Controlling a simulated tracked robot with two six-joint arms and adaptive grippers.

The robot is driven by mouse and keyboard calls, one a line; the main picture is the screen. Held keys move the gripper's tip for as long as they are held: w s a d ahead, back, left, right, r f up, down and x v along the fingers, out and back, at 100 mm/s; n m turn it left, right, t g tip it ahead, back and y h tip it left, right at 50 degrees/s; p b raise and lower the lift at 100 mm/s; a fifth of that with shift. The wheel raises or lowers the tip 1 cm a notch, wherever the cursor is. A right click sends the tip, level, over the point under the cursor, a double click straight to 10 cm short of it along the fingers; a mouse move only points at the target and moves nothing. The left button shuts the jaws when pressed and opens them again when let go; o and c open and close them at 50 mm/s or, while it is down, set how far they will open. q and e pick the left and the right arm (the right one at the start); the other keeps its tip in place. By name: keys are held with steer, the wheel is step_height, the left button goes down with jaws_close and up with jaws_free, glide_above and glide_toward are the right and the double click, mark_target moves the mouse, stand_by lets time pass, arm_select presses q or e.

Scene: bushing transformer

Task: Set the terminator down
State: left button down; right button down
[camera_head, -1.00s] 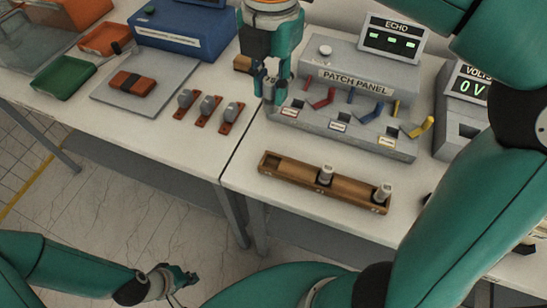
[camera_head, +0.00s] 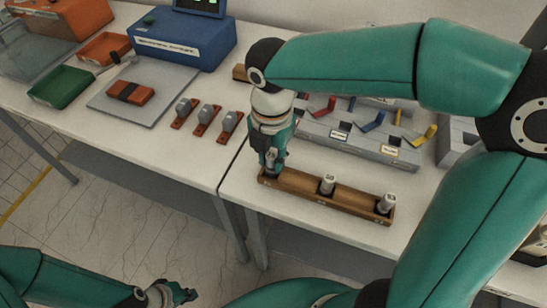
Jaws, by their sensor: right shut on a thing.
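My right gripper (camera_head: 271,163) points down over the left end of the wooden rack (camera_head: 357,205). It is shut on the terminator, which is mostly hidden by the fingers. I cannot tell whether the terminator touches the rack. My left gripper (camera_head: 180,293) hangs low at the bottom left, away from the table, too small to tell if open or shut.
The grey patch panel (camera_head: 365,150) with coloured levers stands behind the rack, partly hidden by my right arm. Several orange-based connectors (camera_head: 206,117) stand to the left. The grey mat (camera_head: 165,85), blue case (camera_head: 180,40) and green tray (camera_head: 65,86) lie further left.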

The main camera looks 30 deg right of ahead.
mark_target(273, 155)
steer(key=shift+f, duration=0.45)
steer(key=shift+f, duration=0.1)
steer(key=c, duration=1)
jaws_free()
step_height(273, 155, up, 12)
steer(key=shift+r+p, duration=0.15)
steer(key=shift+p, duration=0.5)
steer(key=shift+s, duration=0.1)
